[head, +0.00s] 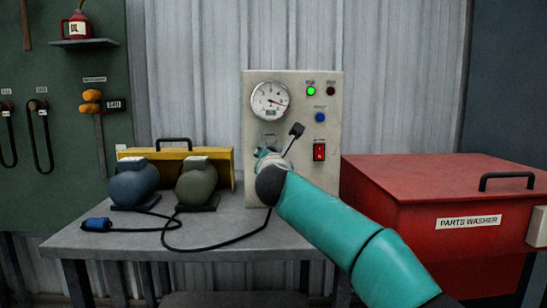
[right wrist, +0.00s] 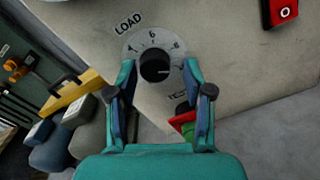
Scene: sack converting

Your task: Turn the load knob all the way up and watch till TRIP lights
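The load knob (right wrist: 155,67) is black, on a dial marked LOAD on the pale test panel (head: 329,190). In the right wrist view its light mark seems to point right, past the 8. My right gripper (right wrist: 159,70) is open, one finger on each side of the knob with gaps showing. In the head view my right gripper (head: 267,155) hides the knob. The round gauge (head: 271,101) has its red needle toward the lower right. A green lamp (head: 311,91) is lit. The dark red lamp (head: 331,91) beside it looks unlit; its label is too small to read. My left gripper is not in view.
The panel also has a blue button (head: 320,117) and a red rocker switch (head: 319,152). Blue (head: 134,184) and olive (head: 197,184) rounded units with cables sit on the grey bench (head: 215,240), before a yellow case (head: 225,163). A red parts washer (head: 445,190) stands right.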

